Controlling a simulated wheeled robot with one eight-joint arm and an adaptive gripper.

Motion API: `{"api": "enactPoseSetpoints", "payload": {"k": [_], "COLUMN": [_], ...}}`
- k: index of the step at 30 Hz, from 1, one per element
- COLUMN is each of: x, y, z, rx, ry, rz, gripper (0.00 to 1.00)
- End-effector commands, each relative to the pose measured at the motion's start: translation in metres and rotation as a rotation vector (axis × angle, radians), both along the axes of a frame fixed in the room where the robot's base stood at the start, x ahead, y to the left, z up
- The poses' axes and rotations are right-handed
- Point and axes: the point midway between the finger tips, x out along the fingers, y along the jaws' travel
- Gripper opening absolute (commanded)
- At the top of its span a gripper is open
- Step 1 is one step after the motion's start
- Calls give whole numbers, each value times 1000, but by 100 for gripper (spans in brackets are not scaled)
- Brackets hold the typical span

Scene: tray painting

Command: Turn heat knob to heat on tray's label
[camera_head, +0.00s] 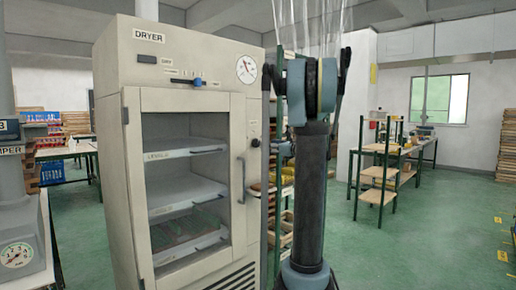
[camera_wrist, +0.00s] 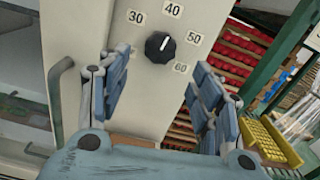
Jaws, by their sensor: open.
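The black heat knob (camera_wrist: 159,46) is on the cream side panel of the dryer (camera_wrist: 72,22), with labels 30, 40, 50 and 60 around it. Its white mark points up and slightly right, nearest 40. My gripper (camera_wrist: 162,72) is open and empty. Its two fingers are left and right of the knob, apart from it and lower in the wrist view. In the head view the knob (camera_head: 255,142) is small on the dryer's right part, and my arm hides most of the gripper. Inside the dryer are shelves or trays (camera_head: 185,205) with labels too small to read.
The dryer has a vertical door handle (camera_head: 241,180), also in the wrist view (camera_wrist: 57,95), left of my gripper. A gauge (camera_head: 246,69) and a slider (camera_head: 198,81) are on top. Shelving with red items (camera_wrist: 235,60) and a yellow crate (camera_wrist: 268,140) are to the right.

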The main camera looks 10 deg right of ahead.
Motion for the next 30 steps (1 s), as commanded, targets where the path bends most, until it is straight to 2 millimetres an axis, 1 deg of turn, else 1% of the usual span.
{"api": "enactPoseSetpoints", "payload": {"k": [1, 3, 9, 15, 21, 28, 29, 30], "x": [8, 18, 45, 63, 69, 69, 69, 69], "y": [6, 14, 33, 46, 50, 50, 50, 50], "z": [0, 0, 0, 0, 0, 0, 0, 0], "rx": [0, 0, 0, 0, 0, -1, -1, -1], "ry": [0, 0, 0, 0, 0, -1, -1, -1], "rz": [2, 3, 2, 1, 0, -1, -1, -1], "gripper": [59, 59, 59, 59, 59, 59, 54, 45]}}
